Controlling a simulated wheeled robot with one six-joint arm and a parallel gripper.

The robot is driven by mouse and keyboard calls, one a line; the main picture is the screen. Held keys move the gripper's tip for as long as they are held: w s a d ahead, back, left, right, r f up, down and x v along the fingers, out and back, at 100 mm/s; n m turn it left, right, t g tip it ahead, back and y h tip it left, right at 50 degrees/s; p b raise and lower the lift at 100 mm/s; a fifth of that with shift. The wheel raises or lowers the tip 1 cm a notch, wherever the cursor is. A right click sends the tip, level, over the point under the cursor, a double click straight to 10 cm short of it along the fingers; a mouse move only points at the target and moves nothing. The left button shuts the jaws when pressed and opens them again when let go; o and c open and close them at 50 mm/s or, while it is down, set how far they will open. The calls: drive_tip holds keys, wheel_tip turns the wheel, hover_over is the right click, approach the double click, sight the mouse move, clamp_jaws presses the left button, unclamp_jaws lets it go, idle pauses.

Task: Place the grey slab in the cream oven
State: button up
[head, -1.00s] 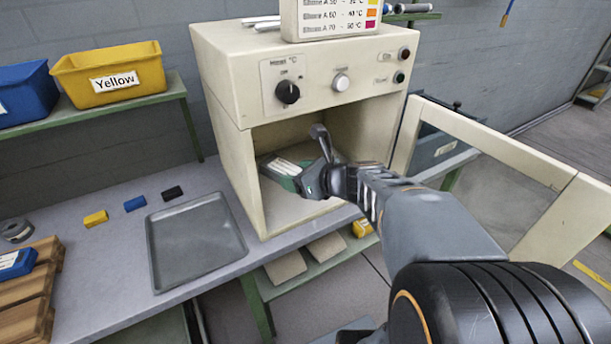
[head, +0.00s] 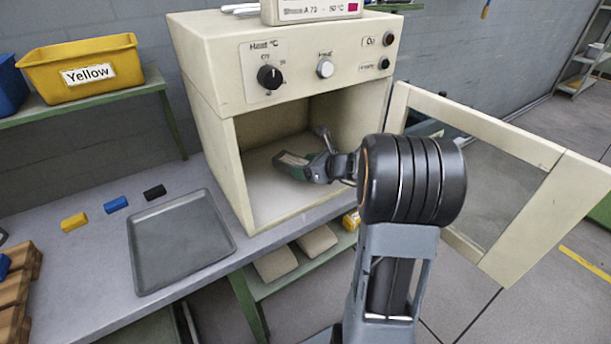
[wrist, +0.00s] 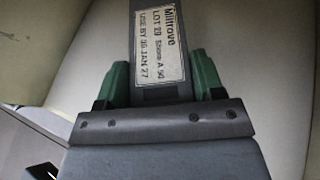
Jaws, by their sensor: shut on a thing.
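The cream oven (head: 208,122) stands on the bench with its windowed door (head: 548,160) swung open to the right. My gripper (head: 308,170) reaches through the opening into the oven chamber, above its pale floor. It is shut on the grey slab (head: 290,159), which has a white label. In the wrist view the slab (wrist: 144,20) sits between the green fingers, its label reading Miltrove, Shore A 50. The slab's far end is out of the wrist view. I cannot tell whether the slab touches the oven floor.
An empty grey tray (head: 178,243) lies on the bench left of the oven, with yellow (head: 74,222), blue (head: 115,205) and black (head: 154,192) blocks behind it. A yellow bin (head: 85,65) is on a shelf. The oven's side walls and open door flank my arm.

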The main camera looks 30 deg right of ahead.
drive_tip(key=shift+w+d+f+b, duration=0.1)
drive_tip(key=shift+f+b, duration=0.3)
drive_tip(key=shift+f, duration=1.25)
drive_tip(key=shift+f, duration=0.2)
drive_tip(key=o, duration=1.1)
